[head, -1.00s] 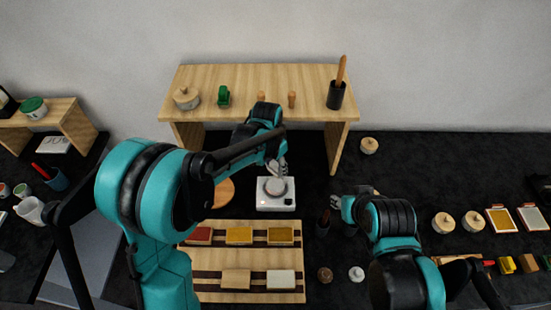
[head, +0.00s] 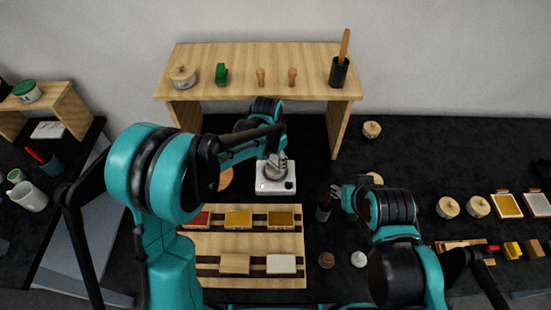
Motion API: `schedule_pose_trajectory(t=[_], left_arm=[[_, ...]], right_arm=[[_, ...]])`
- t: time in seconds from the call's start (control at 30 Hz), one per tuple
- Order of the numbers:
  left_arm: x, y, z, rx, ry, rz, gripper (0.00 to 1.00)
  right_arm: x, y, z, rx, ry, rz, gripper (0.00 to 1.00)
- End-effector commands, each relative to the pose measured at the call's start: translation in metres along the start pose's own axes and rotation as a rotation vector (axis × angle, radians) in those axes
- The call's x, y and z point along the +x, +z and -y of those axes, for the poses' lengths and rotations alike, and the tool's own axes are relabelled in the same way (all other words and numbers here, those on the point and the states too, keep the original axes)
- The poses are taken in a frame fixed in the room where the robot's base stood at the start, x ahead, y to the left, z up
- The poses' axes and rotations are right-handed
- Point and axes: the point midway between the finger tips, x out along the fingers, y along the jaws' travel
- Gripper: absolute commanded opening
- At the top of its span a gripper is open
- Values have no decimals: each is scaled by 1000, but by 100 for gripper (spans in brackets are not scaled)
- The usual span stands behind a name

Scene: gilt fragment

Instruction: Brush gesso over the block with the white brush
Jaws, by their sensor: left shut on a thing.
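A wooden board (head: 212,283) holds several blocks. Red (head: 196,220), yellow (head: 238,220) and ochre (head: 281,220) ones lie in the back row. A bare wood block (head: 235,263) and a white block (head: 281,263) lie in the front row. My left gripper (head: 275,160) is over the white hot plate (head: 275,187), shut on a small grey object mostly hidden by the fingers. My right gripper (head: 337,192) is just above and right of a dark cup (head: 323,213) with a reddish handle; its jaws are too small to read. I cannot make out a white brush.
A wooden shelf (head: 210,60) stands behind, with a lidded jar (head: 183,76), a green item (head: 221,74) and a black holder (head: 339,72). Lidded pots (head: 448,207) and coloured trays (head: 506,205) are at right. A brown bowl (head: 326,261) and a white one (head: 358,259) sit right of the board.

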Motion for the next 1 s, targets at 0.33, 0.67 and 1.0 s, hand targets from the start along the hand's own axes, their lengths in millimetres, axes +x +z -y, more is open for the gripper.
schedule_pose_trajectory(t=[0.33,0.67,1.0], left_arm=[[0,0,0,0,0,0,22],[4,0,0,0,0,0,22],[8,1,0,0,0,0,22]], right_arm=[[0,0,0,0,0,0,37],[3,2,0,0,0,0,37],[5,4,0,0,0,0,37]])
